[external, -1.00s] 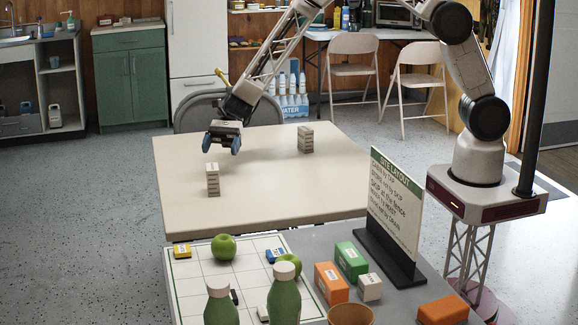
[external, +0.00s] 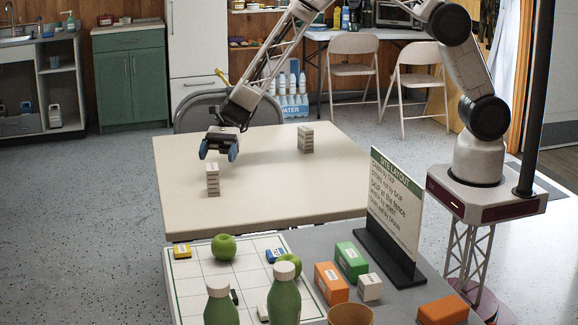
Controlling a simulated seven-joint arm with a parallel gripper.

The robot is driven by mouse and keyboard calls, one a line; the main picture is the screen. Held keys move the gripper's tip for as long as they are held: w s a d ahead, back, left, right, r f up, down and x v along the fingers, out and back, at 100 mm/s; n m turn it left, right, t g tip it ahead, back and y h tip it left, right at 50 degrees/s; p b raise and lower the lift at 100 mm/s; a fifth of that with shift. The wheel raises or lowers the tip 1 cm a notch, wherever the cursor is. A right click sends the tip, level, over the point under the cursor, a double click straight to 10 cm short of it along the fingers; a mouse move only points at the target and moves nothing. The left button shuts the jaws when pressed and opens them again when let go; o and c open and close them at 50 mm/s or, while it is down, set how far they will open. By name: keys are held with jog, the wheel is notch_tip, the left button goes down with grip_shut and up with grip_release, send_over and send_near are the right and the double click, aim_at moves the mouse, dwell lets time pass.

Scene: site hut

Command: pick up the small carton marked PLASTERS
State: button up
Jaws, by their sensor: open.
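My gripper (external: 218,153) is open and empty, pointing down over the beige table, just above and slightly behind a short stack of small pale cartons (external: 213,180). It appears apart from the stack. A second similar stack (external: 305,139) stands farther back to the right on the same table. The lettering on these cartons is too small to read, so I cannot tell which one is marked PLASTERS. On the grey table in front are a green carton (external: 351,260), an orange carton (external: 331,283), a small white carton (external: 369,287) and another orange carton (external: 442,310), also unreadable here.
The beige table (external: 255,185) is mostly bare between the stacks. In front, a gridded board (external: 200,262) holds green apples (external: 224,247), green bottles (external: 284,297) and small blocks. A SITE LAYOUT sign (external: 394,205) stands upright at the beige table's right front.

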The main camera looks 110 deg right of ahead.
aim_at(212, 166)
jog(key=shift+x, duration=2.6)
jog(key=shift+r, duration=0.1)
jog(key=c, duration=1.3)
jog(key=shift+r, duration=0.1)
jog(key=shift+r, duration=0.75)
notch_tip(212, 166, up, 2)
jog(key=shift+r, duration=0.1)
jog(key=s+r, duration=0.1)
jog(key=s, duration=1.5)
jog(key=shift+a, duration=0.3)
